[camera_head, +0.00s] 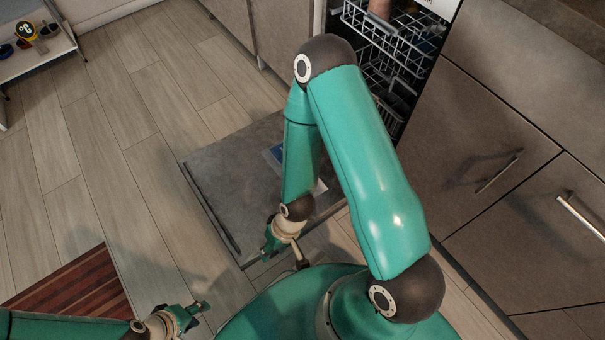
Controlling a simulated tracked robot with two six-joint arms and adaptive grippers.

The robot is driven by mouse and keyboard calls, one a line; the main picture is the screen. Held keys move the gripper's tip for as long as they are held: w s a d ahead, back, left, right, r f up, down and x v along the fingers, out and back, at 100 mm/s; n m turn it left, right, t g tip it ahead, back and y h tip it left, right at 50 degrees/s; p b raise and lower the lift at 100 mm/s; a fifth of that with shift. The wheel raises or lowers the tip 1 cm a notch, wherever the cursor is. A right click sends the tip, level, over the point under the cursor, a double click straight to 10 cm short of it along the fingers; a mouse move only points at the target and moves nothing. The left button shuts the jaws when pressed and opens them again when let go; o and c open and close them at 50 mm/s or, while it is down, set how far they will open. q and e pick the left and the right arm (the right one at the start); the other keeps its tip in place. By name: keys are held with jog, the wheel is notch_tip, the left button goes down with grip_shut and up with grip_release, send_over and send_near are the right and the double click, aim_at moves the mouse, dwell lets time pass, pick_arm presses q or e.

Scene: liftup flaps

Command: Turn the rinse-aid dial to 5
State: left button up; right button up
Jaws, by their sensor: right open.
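The dishwasher stands open at the top, with its wire racks (395,35) showing. A grey panel (225,165), which looks like its lowered door, lies in front of it near the floor. No rinse-aid dial can be made out; my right arm covers part of the panel. A blue and white patch (273,154) shows on the panel beside that arm. My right gripper (268,246) is open and empty over the panel's near edge. My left gripper (199,308) is at the bottom left, away from the panel, and its jaw opening is unclear.
Grey cabinets with bar handles (500,172) stand on the right. A white shelf (40,48) with small items, one a yellow and black round thing (26,31), is at top left. A striped red-brown mat (75,290) lies at lower left. The wooden floor between is clear.

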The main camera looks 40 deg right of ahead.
jog(key=shift+w+a, duration=0.15)
jog(key=shift+w, duration=0.15)
